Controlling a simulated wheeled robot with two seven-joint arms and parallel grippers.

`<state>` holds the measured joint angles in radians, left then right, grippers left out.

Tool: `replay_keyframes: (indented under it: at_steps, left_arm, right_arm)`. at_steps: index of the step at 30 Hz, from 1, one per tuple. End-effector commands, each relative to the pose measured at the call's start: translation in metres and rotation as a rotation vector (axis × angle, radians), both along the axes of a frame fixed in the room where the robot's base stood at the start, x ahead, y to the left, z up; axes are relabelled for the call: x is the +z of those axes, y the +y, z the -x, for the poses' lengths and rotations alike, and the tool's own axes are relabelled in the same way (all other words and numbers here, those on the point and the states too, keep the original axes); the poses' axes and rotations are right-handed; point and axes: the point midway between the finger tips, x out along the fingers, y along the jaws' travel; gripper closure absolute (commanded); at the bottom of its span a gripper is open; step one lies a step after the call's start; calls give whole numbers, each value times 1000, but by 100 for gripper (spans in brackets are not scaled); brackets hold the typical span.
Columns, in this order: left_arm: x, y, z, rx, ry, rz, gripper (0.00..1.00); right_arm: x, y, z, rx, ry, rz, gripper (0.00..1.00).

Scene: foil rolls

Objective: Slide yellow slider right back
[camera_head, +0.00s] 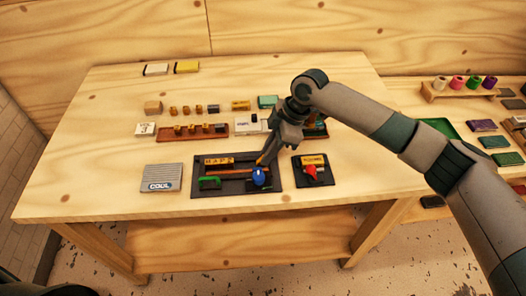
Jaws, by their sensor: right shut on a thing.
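A dark panel (236,188) lies near the front middle of the table. It carries a yellow labelled block (218,161), a thin orange bar (232,172), a green piece (209,183) at left and a blue knob (259,177) at right. My right gripper (266,157) reaches down from the right over the panel's back right part, behind the blue knob. It is shut on a small yellow-orange piece, which I take to be the yellow slider (260,160); the fingers hide most of it. My left gripper is not in view.
A smaller dark panel (326,179) with a red knob (310,171) stands close to the right. Several small blocks and a wooden tray (170,134) stand behind.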

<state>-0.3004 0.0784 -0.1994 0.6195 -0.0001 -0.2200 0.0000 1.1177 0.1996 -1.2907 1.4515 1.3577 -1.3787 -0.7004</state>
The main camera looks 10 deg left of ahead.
Motion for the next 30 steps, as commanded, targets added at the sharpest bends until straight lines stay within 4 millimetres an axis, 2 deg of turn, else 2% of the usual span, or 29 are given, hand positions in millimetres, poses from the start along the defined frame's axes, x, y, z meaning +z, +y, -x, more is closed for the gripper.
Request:
replay_keyframes:
  at_steps: [1, 3, 14, 19, 25, 30]
  left_arm:
    - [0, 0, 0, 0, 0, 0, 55]
    - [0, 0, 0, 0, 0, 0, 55]
    - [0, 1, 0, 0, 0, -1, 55]
    - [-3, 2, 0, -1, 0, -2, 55]
    - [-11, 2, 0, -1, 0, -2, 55]
    - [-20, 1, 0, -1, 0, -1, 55]
  right_arm:
    - [1, -3, -2, -3, -2, 5, 85]
    - [1, -3, -2, -4, -2, 6, 68]
    - [1, -2, -1, -1, -1, 3, 68]
    - [9, -5, -2, -2, -2, 2, 68]
    - [31, -14, -5, -2, -4, 1, 68]
    - [60, -27, -9, -3, -5, 1, 68]
